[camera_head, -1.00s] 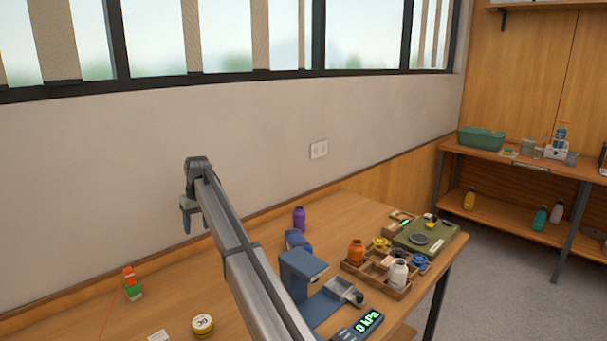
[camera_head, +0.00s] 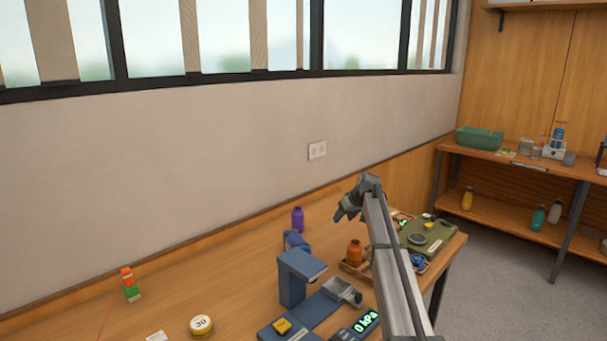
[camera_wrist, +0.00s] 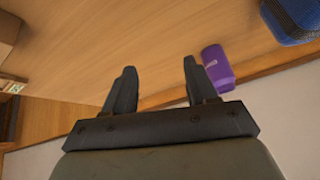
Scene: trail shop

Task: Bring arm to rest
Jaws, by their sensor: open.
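My gripper (camera_head: 346,208) is above the right part of the wooden bench (camera_head: 232,262) in the head view, with my arm reaching up from the lower right. In the wrist view my gripper (camera_wrist: 155,82) has its two fingers apart with nothing between them. A purple bottle (camera_head: 297,219) stands on the bench to the left of my gripper; it also shows just right of the fingers in the wrist view (camera_wrist: 217,69). My arm hides part of the wooden organizer tray (camera_head: 352,268).
An orange bottle (camera_head: 354,252) stands in the tray. A round tin (camera_head: 201,324) and stacked orange-green blocks (camera_head: 129,283) are farther left.

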